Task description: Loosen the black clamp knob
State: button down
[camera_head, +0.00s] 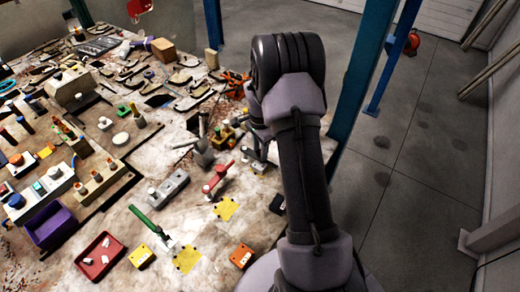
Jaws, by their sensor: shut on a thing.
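My arm (312,165) rises from the bottom of the picture and bends at a dark, rounded joint (290,62). Its far part drops behind the upper arm, towards the table edge. My gripper's fingers are hidden there, so I cannot see what is between them. I cannot make out a black clamp knob. A cluster of small yellowish and dark fixtures (230,132) stands just left of the arm's far part. A red-handled clamp (217,178) and a green-handled clamp (150,224) stand nearer on the worktable (120,212).
A grey block with knobs (168,188) lies left of the red clamp. A red tray (100,256) and a purple bin (50,226) are at the lower left. Many tools crowd the back. A blue post (365,80) rises right of my arm; the floor (410,150) beyond is mostly open.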

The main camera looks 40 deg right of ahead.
jog(key=n, duration=0.4)
jog(key=shift+s+n, duration=0.15)
jog(key=shift+n, duration=0.15)
jog(key=n, duration=0.3)
jog(key=shift+s+n, duration=0.1)
jog(key=shift+n, duration=0.2)
jog(key=n, duration=0.4)
jog(key=shift+n+p, duration=0.3)
jog(key=shift+p, duration=0.05)
jog(key=n, duration=0.3)
jog(key=shift+s+d+n+p, duration=0.1)
jog(key=shift+n+p, duration=0.2)
jog(key=n, duration=0.3)
jog(key=shift+n+p, duration=0.3)
jog(key=shift+p, duration=0.05)
jog(key=n+p, duration=0.1)
jog(key=n, duration=0.3)
jog(key=shift+d+f+n, duration=0.1)
jog(key=shift+n, duration=0.2)
jog(key=n+p, duration=0.1)
jog(key=n, duration=0.3)
jog(key=shift+d, duration=0.1)
jog(key=shift+n+p, duration=0.3)
jog(key=shift+n, duration=1.8)
